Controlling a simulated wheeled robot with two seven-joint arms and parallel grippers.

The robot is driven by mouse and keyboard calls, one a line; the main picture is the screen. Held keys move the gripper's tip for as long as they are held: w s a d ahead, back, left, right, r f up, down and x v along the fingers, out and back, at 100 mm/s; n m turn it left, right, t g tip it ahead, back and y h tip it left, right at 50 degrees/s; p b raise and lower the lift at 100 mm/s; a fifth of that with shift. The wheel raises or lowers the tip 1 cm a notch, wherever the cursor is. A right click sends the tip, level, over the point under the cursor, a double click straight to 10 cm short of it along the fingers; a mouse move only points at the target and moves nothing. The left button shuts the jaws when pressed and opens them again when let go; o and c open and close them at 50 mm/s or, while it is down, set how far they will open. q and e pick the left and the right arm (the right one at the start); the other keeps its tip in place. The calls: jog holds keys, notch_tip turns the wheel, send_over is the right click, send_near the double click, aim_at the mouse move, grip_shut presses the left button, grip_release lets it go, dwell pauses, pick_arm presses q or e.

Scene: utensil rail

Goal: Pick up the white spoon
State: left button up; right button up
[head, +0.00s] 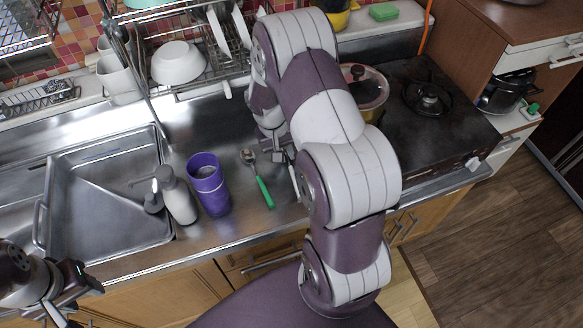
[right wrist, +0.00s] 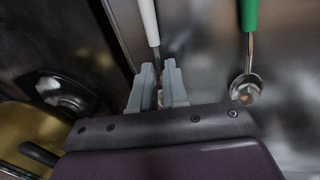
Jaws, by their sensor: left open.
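The white spoon (right wrist: 149,22) shows in the right wrist view as a white handle with a metal neck. Its neck runs down to between the fingertips of my right gripper (right wrist: 158,72), and its bowl is hidden. Whether the fingers press on the neck cannot be told. In the head view my right gripper (head: 280,156) is low over the counter, and a bit of the white handle (head: 295,184) shows beside my arm, which covers the rest. My left gripper (head: 58,316) is open and empty at the bottom left corner, away from the spoon.
A green-handled spoon (head: 263,191) lies just left of the white one and also shows in the wrist view (right wrist: 249,40). A purple cup (head: 208,186), a soap dispenser (head: 178,196) and the sink (head: 105,215) are further left. A pot (head: 370,90) and stove (head: 425,130) stand right.

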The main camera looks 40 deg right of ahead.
jog(key=shift+w+f, duration=0.1)
jog(key=shift+f, duration=0.05)
grip_shut()
